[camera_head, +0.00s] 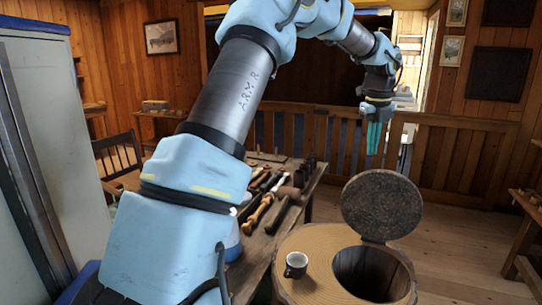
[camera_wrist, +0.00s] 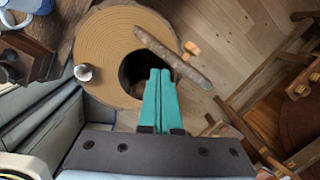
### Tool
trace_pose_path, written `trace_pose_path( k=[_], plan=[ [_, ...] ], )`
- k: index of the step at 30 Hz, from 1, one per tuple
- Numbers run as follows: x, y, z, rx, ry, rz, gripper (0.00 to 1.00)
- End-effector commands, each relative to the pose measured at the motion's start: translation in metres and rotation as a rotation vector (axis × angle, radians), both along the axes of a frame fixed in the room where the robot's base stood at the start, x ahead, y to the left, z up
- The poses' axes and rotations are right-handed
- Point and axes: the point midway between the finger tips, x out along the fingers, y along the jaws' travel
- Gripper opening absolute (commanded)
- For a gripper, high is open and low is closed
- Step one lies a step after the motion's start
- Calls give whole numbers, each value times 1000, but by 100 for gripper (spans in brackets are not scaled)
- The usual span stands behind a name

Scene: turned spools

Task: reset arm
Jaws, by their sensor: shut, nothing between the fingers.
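My gripper (camera_head: 374,138) points down with its two teal fingers together and nothing between them. It hangs in the air above and behind the round spool table. In the wrist view my gripper (camera_wrist: 159,75) shows its fingers side by side over the dark round opening of the spool table (camera_wrist: 100,50). My arm reaches across the top of the head view, well clear of the table.
The spool table (camera_head: 300,250) has an open hole with a dark round lid (camera_head: 382,205) tilted up behind it. A small dark-and-white mug (camera_head: 295,264) stands on its top. A workbench with several tools (camera_head: 262,205) is at left. Open floor (camera_head: 460,255) lies right.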

Motion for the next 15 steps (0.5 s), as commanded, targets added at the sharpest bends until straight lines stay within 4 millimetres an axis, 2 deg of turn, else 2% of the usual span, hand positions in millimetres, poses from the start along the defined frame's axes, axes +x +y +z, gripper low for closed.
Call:
trace_pose_path(
  k=[1, 8, 15],
  plan=[
    [-2, 22, -8, -3, 4, 131, 0],
    [-19, 117, -43, -59, 28, 789, 0],
    [-59, 223, -77, -145, 51, 1532, 0]
  ],
)
